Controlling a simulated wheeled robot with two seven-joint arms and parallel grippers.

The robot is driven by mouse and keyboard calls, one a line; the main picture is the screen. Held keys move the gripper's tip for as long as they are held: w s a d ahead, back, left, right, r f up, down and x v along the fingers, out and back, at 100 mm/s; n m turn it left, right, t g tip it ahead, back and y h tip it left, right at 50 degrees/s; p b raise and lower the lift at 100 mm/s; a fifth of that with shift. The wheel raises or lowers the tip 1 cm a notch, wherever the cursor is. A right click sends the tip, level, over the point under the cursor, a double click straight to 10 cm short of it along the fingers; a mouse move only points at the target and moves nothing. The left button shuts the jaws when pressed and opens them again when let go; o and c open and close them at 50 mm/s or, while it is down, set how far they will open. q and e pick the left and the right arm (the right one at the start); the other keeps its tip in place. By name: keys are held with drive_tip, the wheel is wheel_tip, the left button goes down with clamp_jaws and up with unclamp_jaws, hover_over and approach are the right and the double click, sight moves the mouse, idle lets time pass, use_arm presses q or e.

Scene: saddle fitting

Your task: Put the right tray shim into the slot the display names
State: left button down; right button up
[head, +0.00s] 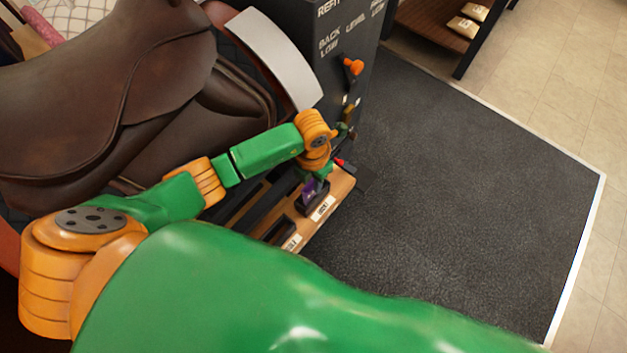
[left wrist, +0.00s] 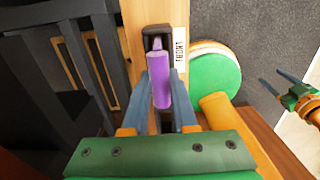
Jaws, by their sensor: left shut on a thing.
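A purple shim (head: 309,191) is held by my left gripper (head: 317,184) over the wooden tray's far end. In the left wrist view the purple shim (left wrist: 160,78) lies between the two fingers, its far end at a black holder (left wrist: 147,33). I cannot tell how deep it sits in the holder. The dark display panel (head: 318,42) shows REFIT, BACK LOW and another line ending in LOW. The brown saddle (head: 105,90) fills the left. My right gripper (left wrist: 283,87) shows at the left wrist view's right edge, fingers apart and empty.
The wooden tray (head: 340,196) carries dark holders and white labels. An orange-handled lever (head: 352,66) is on the panel. A dark mat (head: 460,190) leaves open floor to the right. A shelf (head: 440,28) with small packets stands behind.

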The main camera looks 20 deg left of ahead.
use_arm(q)
drive_tip(key=c, duration=0.6)
unclamp_jaws()
drive_tip(key=shift+r, duration=0.1)
wheel_tip(320, 180, up, 7)
drive_tip(key=shift+p, duration=0.5)
